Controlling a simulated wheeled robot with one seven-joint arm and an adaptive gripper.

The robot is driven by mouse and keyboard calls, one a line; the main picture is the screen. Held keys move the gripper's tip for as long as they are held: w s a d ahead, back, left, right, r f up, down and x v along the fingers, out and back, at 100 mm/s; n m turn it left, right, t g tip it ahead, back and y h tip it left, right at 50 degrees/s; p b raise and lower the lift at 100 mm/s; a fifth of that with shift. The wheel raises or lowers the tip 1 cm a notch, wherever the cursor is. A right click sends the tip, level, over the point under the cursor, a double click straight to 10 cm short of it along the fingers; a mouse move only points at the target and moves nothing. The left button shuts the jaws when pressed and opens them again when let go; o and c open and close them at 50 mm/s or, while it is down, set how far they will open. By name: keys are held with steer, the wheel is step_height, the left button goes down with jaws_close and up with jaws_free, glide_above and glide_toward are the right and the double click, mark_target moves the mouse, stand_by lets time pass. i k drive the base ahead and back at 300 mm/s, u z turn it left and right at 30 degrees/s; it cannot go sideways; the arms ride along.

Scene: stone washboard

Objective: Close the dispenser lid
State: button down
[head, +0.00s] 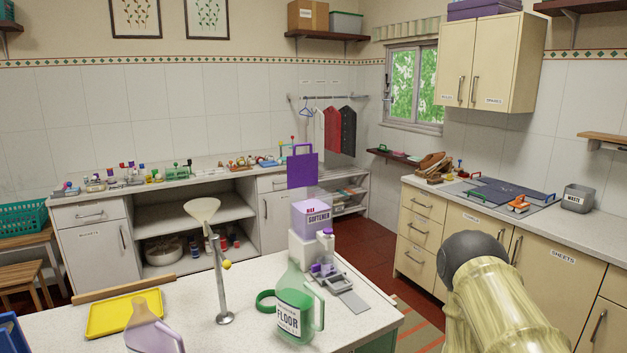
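The softener dispenser (312,220) stands upright near the far edge of the front counter. It has a pale purple, see-through body with a "SOFTENER" label on a white base. Its dark purple lid (303,168) stands up almost vertical above the body, so the dispenser is open. A thick, pale yellow section of my arm with a dark rounded end shows at the lower right, well apart from the dispenser. My gripper is not in view.
A funnel on a metal stand (220,275) and a yellow tray (124,313) are to the left. The counter's right front corner is clear.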

mark_target(302, 170)
steer(key=z, duration=0.75)
steer(key=k, duration=1.05)
steer(key=z, duration=1.2)
steer(key=i, duration=1.6)
steer(key=u, duration=0.3)
steer(key=i, duration=1.65)
steer(key=u, duration=1)
steer(key=i, duration=1.05)
steer(key=u, duration=1.85)
steer(key=i, duration=0.75)
steer(key=u, duration=0.6)
